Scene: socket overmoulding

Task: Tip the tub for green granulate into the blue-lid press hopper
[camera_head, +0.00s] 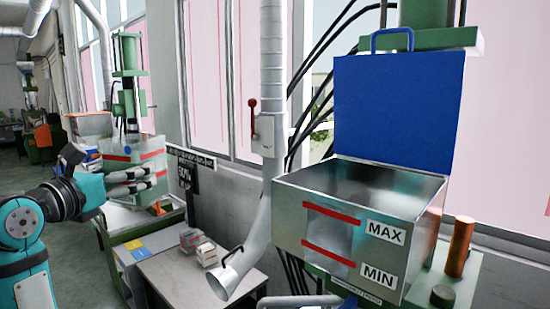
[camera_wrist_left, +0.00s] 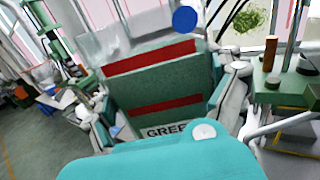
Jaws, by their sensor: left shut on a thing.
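The press hopper (camera_head: 329,228) is a steel box with red MAX and MIN lines at the right of the head view. Its blue lid (camera_head: 398,108) stands open, upright behind the box. The inner walls show; the hopper's floor is hidden. My left gripper (camera_head: 150,179) is far to the left of the hopper, shut on a clear tub (camera_head: 120,158) with red stripes. In the left wrist view the tub (camera_wrist_left: 158,86) looks green inside, between the fingers, with a partly covered label starting "GREE". My right gripper is not in view.
A grey table (camera_head: 178,281) with small boxes (camera_head: 199,246) stands between the tub and hopper. A bent metal pipe (camera_head: 252,245) hangs over its right side, left of the hopper. An orange-brown cylinder (camera_head: 460,246) stands right of the hopper.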

